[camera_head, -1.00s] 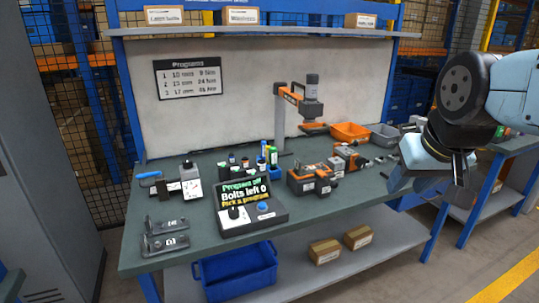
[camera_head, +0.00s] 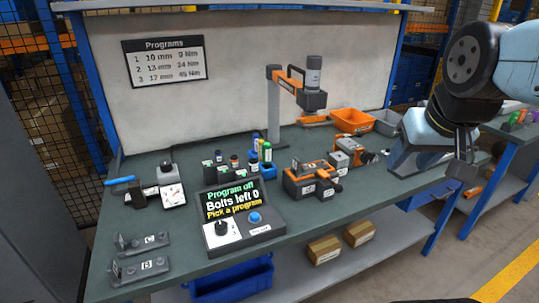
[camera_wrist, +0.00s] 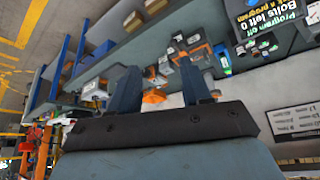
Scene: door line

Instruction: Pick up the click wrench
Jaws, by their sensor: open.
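A tool with a blue handle (camera_head: 120,181) lies at the left end of the green bench, beside a small grey device with a white dial (camera_head: 172,195). It may be the click wrench, but I cannot tell for sure. My gripper (camera_head: 464,162) is at the right of the head view, above the bench's right end and far from the blue handle. In the wrist view my gripper (camera_wrist: 158,85) shows two separated fingers with nothing held between them. I cannot make out the blue handle in the wrist view.
A control box (camera_head: 238,217) reads "Program off, Bolts left 0, Pick a program". Brackets (camera_head: 140,268) lie front left. Orange-black tools (camera_head: 312,180), an upright post tool (camera_head: 274,105) and an orange bin (camera_head: 353,121) occupy the middle and right. Little bench is clear at the front.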

